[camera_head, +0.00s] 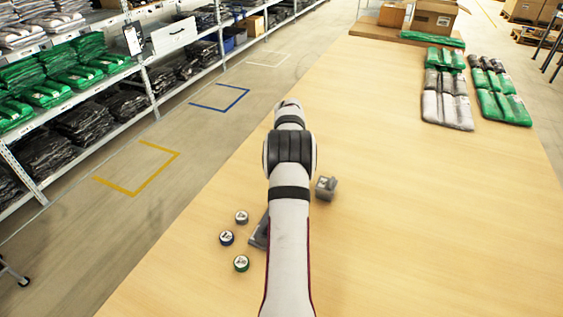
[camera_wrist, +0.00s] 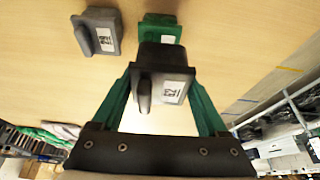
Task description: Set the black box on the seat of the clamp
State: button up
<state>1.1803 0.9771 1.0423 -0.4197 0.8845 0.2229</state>
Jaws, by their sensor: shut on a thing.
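The black box (camera_wrist: 160,58), with a white printed label and a raised ridge on its face, is between the green fingers of my gripper (camera_wrist: 161,78) in the wrist view. My gripper is shut on it and holds it over the wooden table. In the head view my arm hides the gripper and the black box. A dark grey piece (camera_head: 259,233) shows partly from behind my arm on its left; it may be the clamp, but its seat cannot be made out.
A grey box (camera_wrist: 98,33) stands on the table, right of my arm in the head view (camera_head: 326,188). A green box (camera_wrist: 160,27) is beyond the black box. Several round labelled discs (camera_head: 227,238) lie left of my arm. Bagged garments (camera_head: 447,100) lie far right.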

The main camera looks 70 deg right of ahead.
jog(key=s+r, duration=0.1)
jog(key=s+a, duration=0.1)
jog(key=s, duration=0.1)
jog(key=shift+r, duration=0.4)
jog(key=w+a+f, duration=0.2)
jog(key=a, duration=0.9)
jog(key=shift+m, duration=0.3)
jog(key=shift+w+f, duration=0.2)
jog(key=shift+f, duration=3.3)
jog(key=o, duration=1.2)
jog(key=shift+o, duration=0.2)
jog(key=v, duration=1.6)
jog(key=shift+w+a+f, duration=0.1)
jog(key=shift+w, duration=0.05)
